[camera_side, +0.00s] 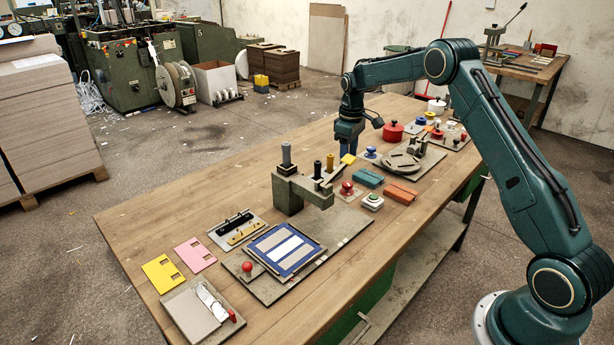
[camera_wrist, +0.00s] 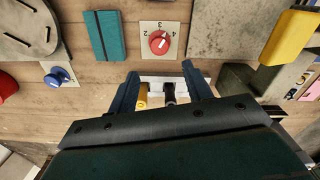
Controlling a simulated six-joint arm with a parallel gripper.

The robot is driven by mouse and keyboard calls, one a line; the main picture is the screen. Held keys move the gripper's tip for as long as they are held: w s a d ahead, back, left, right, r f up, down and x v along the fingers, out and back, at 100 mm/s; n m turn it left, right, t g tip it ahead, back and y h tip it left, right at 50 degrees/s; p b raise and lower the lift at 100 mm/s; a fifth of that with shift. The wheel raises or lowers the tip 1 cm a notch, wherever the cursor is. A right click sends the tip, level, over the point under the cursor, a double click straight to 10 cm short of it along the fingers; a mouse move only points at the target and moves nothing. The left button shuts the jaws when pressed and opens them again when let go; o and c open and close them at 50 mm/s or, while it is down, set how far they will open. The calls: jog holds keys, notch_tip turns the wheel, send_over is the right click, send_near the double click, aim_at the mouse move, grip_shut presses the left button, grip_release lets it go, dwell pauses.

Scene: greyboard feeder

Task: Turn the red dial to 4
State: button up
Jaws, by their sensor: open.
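The red dial (camera_wrist: 159,43) sits on a small cream plate (camera_wrist: 147,54) with printed numbers around its far side; 2, 3 and 4 seem readable. A pale pointer mark on the dial appears to slant to the upper right, but its exact setting is too small to tell. In the side view the red dial (camera_side: 346,188) stands beside the grey press. My gripper (camera_wrist: 160,72) is open, its two blue fingers apart and short of the dial in the wrist picture, not touching it. In the side view my gripper (camera_side: 347,143) hangs over the bench behind the dial.
A teal box (camera_wrist: 105,36) and blue knob (camera_wrist: 58,76) lie left of the dial; a yellow block (camera_wrist: 288,38) is at right. Yellow (camera_wrist: 142,96) and black (camera_wrist: 168,94) pegs show between my fingers. The grey press (camera_side: 289,190) stands close by. The bench front left is cluttered.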

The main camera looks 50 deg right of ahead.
aim_at(347, 183)
notch_tip(347, 183, down, 9)
jog(key=shift+r, duration=0.1)
dwell(0.4)
jog(key=c, duration=1)
jog(key=shift+d+m, duration=0.1)
jog(key=shift+m, duration=2.8)
jog(key=o, duration=1)
